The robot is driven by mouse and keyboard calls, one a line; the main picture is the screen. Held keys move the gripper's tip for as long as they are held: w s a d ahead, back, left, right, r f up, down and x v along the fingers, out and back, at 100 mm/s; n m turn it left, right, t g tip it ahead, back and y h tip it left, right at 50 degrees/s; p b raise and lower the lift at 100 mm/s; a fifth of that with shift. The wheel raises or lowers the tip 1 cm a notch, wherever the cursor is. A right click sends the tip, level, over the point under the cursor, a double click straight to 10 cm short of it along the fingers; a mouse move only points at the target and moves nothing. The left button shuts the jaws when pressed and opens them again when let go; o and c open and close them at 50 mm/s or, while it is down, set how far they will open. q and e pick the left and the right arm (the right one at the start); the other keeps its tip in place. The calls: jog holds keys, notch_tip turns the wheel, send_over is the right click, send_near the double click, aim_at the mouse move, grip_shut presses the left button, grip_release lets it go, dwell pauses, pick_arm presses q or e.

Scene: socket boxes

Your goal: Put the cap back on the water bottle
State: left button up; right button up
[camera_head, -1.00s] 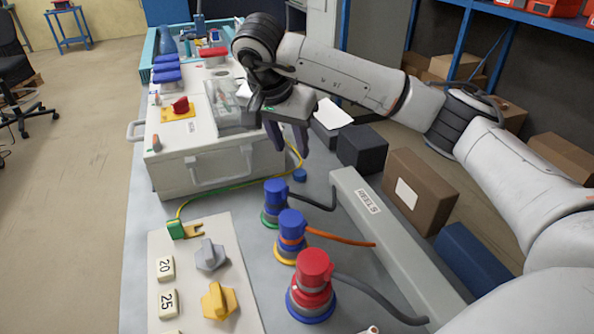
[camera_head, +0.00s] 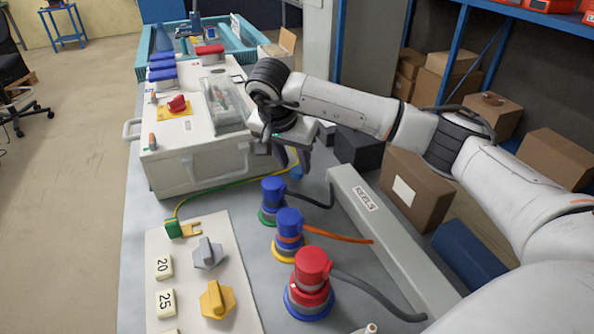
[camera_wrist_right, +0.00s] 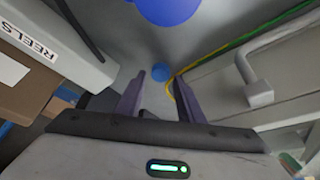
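A small round blue cap (camera_head: 297,173) lies on the grey bench top, beside the white box's front corner. It also shows in the right wrist view (camera_wrist_right: 160,72), lying between the lines of my fingers and beyond their tips. My right gripper (camera_head: 293,162) is open and empty just above the cap, partly covering it in the head view; the two dark fingers (camera_wrist_right: 160,82) stand apart. A small pale tip (camera_head: 370,329) shows at the bottom edge; I cannot tell if it is the water bottle. My left gripper is not in view.
Blue and red plugs (camera_head: 289,232) with cables stand in front of the gripper. A grey "REELS" trunking (camera_head: 365,210) runs on the right. The white box (camera_head: 205,165) is on the left, and a green-yellow wire (camera_head: 228,189) passes near the cap.

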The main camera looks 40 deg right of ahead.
aim_at(295, 172)
jog(key=shift+x, duration=1.1)
jog(key=c, duration=0.8)
notch_tip(295, 172, up, 18)
